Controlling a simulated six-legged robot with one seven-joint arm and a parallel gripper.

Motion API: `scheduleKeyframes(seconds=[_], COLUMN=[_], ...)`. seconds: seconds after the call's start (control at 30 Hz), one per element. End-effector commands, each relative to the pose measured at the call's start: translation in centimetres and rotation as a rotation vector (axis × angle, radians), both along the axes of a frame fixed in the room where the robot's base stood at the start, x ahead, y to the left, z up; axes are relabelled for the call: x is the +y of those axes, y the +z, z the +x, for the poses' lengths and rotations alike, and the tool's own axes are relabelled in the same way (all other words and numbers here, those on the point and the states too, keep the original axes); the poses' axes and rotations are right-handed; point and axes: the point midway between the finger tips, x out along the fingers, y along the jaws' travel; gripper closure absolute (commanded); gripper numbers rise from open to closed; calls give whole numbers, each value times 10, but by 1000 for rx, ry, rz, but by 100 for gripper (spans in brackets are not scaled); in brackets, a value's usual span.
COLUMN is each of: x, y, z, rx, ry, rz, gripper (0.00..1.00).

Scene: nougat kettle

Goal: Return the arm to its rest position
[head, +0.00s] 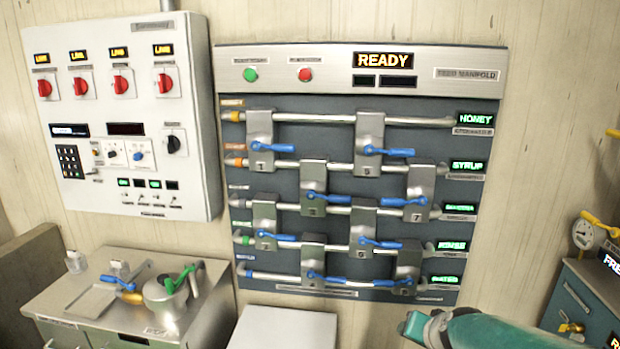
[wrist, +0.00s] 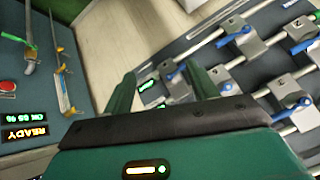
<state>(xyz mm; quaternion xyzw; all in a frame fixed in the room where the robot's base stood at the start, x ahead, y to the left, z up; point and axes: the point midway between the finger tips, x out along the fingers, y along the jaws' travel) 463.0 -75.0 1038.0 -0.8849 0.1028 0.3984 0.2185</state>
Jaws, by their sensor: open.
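My gripper (wrist: 164,92) shows in the wrist view with its two dark green fingers apart and nothing between them. Beyond the fingers are the lower right end of the feed manifold (wrist: 185,88) and the floor. In the head view, part of my green arm (head: 490,328) shows at the bottom right, in front of the wall and below the manifold panel (head: 390,215).
A control box (head: 125,190) with red knobs hangs on the wall at left. Below it, a metal cart (head: 60,300) holds a kettle (head: 165,300) with a green handle. A teal cabinet (head: 575,300) with a gauge (head: 583,234) stands at right, near my arm. Bare wall lies between manifold and cabinet.

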Motion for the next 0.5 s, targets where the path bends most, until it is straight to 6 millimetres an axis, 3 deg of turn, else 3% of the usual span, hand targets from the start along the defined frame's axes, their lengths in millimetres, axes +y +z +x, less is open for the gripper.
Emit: scheduleKeyframes(seconds=[0.03,0.2,0.33,0.5], x=[16,55,71,76], y=[15,45,61,70], z=[-13,-66,-112,-159], rx=[4,66,126,198], ry=[60,236,335,395], rz=[-4,-56,-134,-233], gripper=[42,42,42,42])
